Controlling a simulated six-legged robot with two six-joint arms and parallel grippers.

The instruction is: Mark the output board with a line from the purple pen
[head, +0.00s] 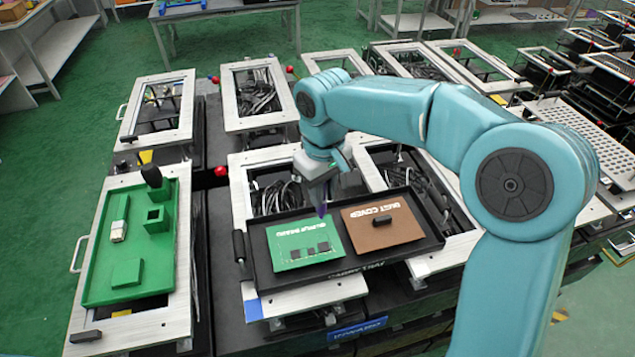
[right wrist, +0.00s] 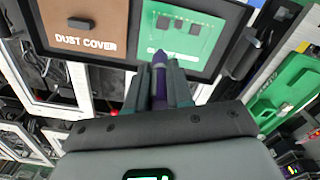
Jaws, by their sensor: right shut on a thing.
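The output board is a green plate with small dark chips and white lettering (head: 290,257); it lies in the left half of a black tray (head: 400,252). It also shows in the right wrist view (right wrist: 168,43). My right gripper (head: 320,187) is shut on the purple pen (right wrist: 159,66) and holds it point-down over the far edge of the board. The pen is a thin dark purple shape in the head view (head: 321,211). I cannot tell whether its tip touches the board. No pen line is clear on the board. My left gripper is out of view.
A brown dust cover (head: 385,232) lies beside the board in the tray. To the left, a green tray (head: 148,275) holds several blocks and an upright dark-topped piece. Metal frames with cables surround the tray. A black handle (head: 239,246) stands at the tray's left side.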

